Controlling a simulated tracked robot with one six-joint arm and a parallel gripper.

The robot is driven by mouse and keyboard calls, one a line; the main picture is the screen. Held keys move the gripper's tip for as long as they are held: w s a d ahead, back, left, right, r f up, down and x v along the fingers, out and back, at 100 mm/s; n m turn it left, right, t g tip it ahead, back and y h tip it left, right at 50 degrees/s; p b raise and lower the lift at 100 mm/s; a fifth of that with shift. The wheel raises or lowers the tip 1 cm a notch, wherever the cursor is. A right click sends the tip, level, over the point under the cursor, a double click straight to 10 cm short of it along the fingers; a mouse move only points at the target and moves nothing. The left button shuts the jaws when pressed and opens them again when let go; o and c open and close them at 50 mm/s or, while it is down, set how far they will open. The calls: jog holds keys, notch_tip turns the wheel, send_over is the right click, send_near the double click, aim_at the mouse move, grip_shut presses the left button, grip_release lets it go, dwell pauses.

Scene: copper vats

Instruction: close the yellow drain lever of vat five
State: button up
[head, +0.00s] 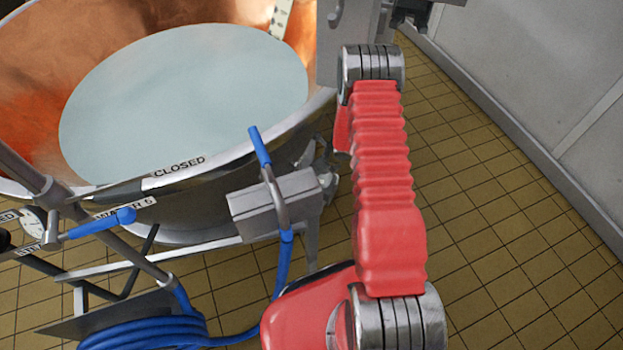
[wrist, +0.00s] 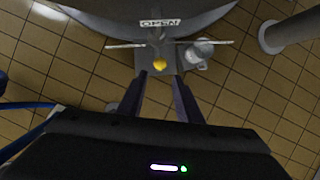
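The yellow end of the drain lever (wrist: 160,64) shows in the wrist view, just below an OPEN label (wrist: 160,22) on the vat's lower edge. My gripper (wrist: 161,78) is open, with its two dark fingers apart on either side below the yellow end. The yellow end shows in the gap just beyond the fingertips; I cannot tell whether they touch it. In the head view, the copper vat (head: 30,85) holds pale liquid and bears a CLOSED label (head: 180,167) on its rim. The yellow lever is not seen there.
A blue-handled lever (head: 100,224) stands by a WATER 5 label (head: 127,208). Another blue handle (head: 259,146) rises beside a grey box (head: 280,205). A blue hose (head: 145,330) lies coiled low. A grey post (wrist: 290,34) stands right. Tiled floor (head: 500,210) is clear up to the wall.

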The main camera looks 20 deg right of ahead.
jog(key=shift+x, duration=5.95)
jog(key=shift+c, duration=0.4)
grip_shut()
